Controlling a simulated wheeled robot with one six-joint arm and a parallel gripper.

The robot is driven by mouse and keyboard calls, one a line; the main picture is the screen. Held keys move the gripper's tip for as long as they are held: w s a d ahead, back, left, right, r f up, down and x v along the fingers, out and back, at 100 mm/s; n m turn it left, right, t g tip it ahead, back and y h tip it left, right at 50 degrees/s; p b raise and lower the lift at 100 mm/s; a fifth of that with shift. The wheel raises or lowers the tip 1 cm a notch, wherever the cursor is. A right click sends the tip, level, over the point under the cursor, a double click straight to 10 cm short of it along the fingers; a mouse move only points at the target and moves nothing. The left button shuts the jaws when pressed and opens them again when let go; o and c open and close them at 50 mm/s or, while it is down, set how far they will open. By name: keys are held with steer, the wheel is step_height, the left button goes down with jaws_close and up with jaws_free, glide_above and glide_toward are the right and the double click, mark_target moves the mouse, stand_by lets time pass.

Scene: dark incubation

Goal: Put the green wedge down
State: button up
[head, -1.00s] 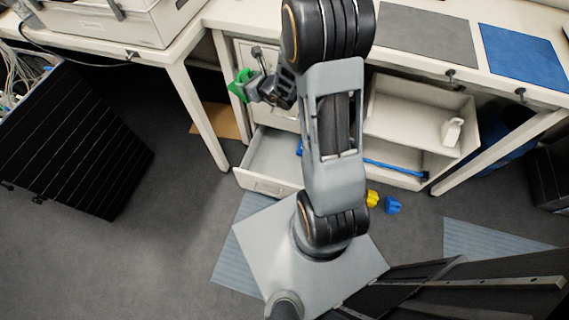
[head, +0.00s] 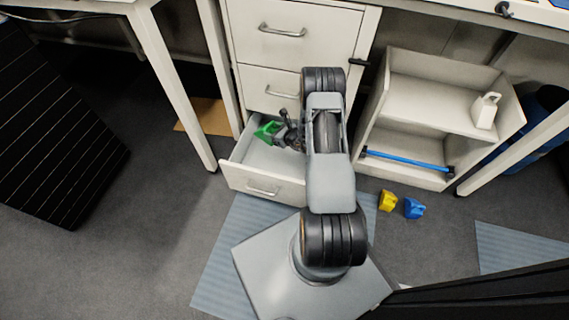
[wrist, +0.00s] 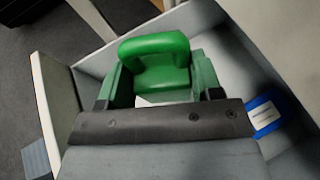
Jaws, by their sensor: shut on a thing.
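The green wedge (head: 267,130) is in my gripper (head: 279,133), over the open bottom drawer (head: 262,185) of the white cabinet. In the wrist view the green wedge (wrist: 158,65) shows its rounded handle and sits between the two fingers of my gripper (wrist: 160,93), which is shut on it. The drawer's walls surround it in that view, and the grey drawer floor shows below. I cannot tell whether the wedge touches the floor. A blue item with a white label (wrist: 265,115) lies in the drawer to the right of the wedge.
A yellow block (head: 388,200) and a blue block (head: 414,208) lie on the floor right of the drawer. An open shelf (head: 425,115) holds a white bottle-like item (head: 486,110) and a blue rod (head: 407,161). A table leg (head: 180,90) stands left of the drawer.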

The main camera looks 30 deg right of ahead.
steer(key=f+b, duration=0.2)
steer(key=f, duration=0.3)
steer(key=f+b, duration=0.2)
steer(key=f, duration=0.3)
steer(key=f+b, duration=0.3)
steer(key=f, duration=0.2)
steer(key=shift+s+d+f, duration=0.2)
steer(key=shift+s+d, duration=0.2)
steer(key=shift+f, duration=0.2)
steer(key=shift+f, duration=0.2)
steer(key=shift+f, duration=0.4)
steer(key=o, duration=1.4)
steer(key=shift+r, duration=0.1)
